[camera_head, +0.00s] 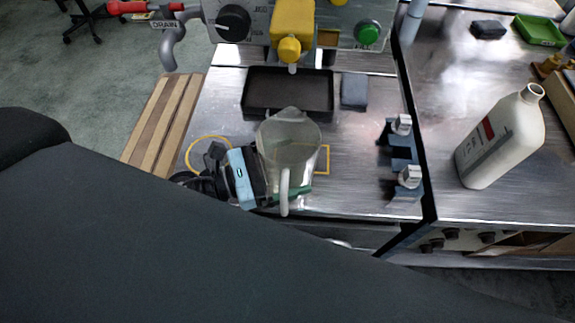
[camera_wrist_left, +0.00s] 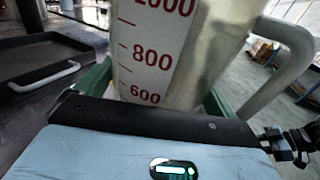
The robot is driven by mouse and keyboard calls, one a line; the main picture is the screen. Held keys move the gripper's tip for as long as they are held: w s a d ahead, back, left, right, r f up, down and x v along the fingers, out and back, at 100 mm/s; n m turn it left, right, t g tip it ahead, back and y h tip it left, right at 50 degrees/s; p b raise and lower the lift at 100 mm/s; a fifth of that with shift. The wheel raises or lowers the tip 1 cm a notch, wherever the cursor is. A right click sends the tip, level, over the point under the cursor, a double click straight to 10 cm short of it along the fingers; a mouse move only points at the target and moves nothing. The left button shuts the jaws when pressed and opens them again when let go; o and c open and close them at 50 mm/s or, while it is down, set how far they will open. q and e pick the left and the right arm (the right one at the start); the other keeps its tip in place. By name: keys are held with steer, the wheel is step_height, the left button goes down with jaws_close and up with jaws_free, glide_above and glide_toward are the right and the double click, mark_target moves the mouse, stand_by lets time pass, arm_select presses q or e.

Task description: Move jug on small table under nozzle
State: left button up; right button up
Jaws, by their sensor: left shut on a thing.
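The clear measuring jug (camera_head: 290,145) is upright over the small steel table (camera_head: 350,190), its handle toward me. Red scale marks show on it in the left wrist view (camera_wrist_left: 150,50). My left gripper (camera_head: 275,185) is shut on the jug's lower part, with green fingers around it. I cannot tell whether the jug's base touches the table. The yellow nozzle (camera_head: 291,50) is behind the jug, above a black drip tray (camera_head: 289,92). The jug is in front of the tray, not under the nozzle. My right gripper is not in view.
A yellow outline (camera_head: 325,160) marks the table by the jug. A dark block (camera_head: 354,91) lies right of the tray. A two-part metal fixture (camera_head: 402,150) stands at the table's right edge. A white bottle (camera_head: 503,138) stands on the right bench. My dark arm covers the foreground.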

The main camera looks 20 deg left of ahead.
mark_target(296, 146)
arm_select(q)
steer(key=shift+w+a+r, duration=0.1)
steer(key=shift+w+a, duration=0.15)
steer(key=shift+w, duration=0.7)
steer(key=shift+w+a, duration=0.15)
steer(key=shift+w, duration=0.4)
steer(key=shift+w+a, duration=0.15)
steer(key=shift+w, duration=0.35)
steer(key=shift+w+a+b, duration=0.2)
steer(key=shift+w, duration=0.5)
steer(key=shift+w+a+b, duration=0.2)
steer(key=shift+w, duration=0.5)
steer(key=shift+f, duration=0.2)
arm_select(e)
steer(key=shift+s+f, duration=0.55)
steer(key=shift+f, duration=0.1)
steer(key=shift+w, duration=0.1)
arm_select(q)
steer(key=o, duration=0.7)
